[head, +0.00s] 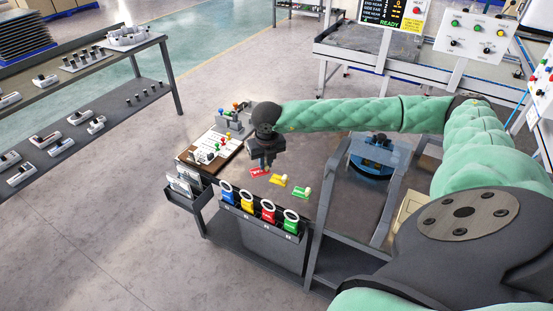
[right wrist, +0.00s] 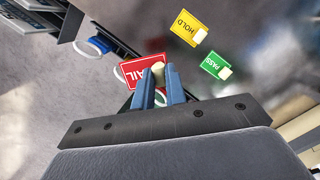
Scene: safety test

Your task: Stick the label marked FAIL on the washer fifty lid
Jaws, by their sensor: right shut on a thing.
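The red FAIL label (right wrist: 136,71) has a pale knob (right wrist: 158,70); it also shows in the head view (head: 257,172). My right gripper (right wrist: 159,88) is shut on that knob, with a blue finger on each side; it is seen from outside in the head view (head: 267,162). I cannot tell whether the label is lifted off the worktop. The yellow HOLD label (right wrist: 187,28) and green PASS label (right wrist: 216,65) lie apart from the fingers, each with its own pale knob. I cannot pick out a lid marked washer fifty. My left gripper is not in view.
The worktop (head: 325,160) carries a board with small parts (head: 213,147) at left and a blue device (head: 373,156) behind a clear frame at right. Several coloured items with white rings (head: 268,212) hang on the front edge. A parts shelf (head: 75,140) stands left.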

